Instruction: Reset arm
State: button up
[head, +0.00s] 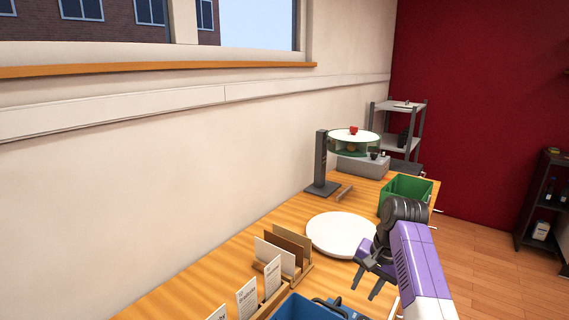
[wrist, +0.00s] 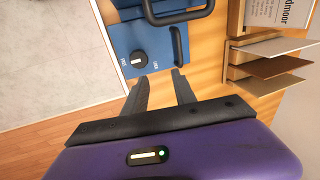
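My gripper (head: 365,280) is at the front right of the wooden table in the head view, on my purple and grey arm. It is held above the table's right edge, in front of the white round plate. In the wrist view its two dark fingers (wrist: 160,88) are apart, with nothing seen between them. Beyond the fingertips in that view is a blue device (wrist: 128,42) with a dark knob and black handles. Part of this blue device shows at the bottom of the head view (head: 292,308).
A rack with brown and white panels (head: 285,250) and a row of cards (head: 247,298) stand left of my gripper. The white round plate (head: 345,235), a green bin (head: 405,188) and a dark stand (head: 322,165) are farther back. Open floor lies right of the table.

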jog(key=w+d+r+n+t+h, duration=0.1)
jog(key=w+d+r+t, duration=0.2)
jog(key=w+r+t, duration=0.35)
jog(key=s+f+n+t+h, duration=0.15)
jog(key=s+f+t, duration=0.25)
jog(key=s, duration=0.5)
jog(key=s+f+n+t, duration=0.2)
jog(key=s+f+t, duration=0.25)
jog(key=s, duration=0.45)
jog(key=s+a+r+n+g, duration=0.1)
jog(key=s, duration=2)
jog(key=s+a+r+n+g+b, duration=0.1)
jog(key=s+a, duration=0.1)
jog(key=s, duration=1.9)
jog(key=shift+s+a+r+y, duration=0.2)
jog(key=shift+s+r+y, duration=0.1)
jog(key=shift+y, duration=0.05)
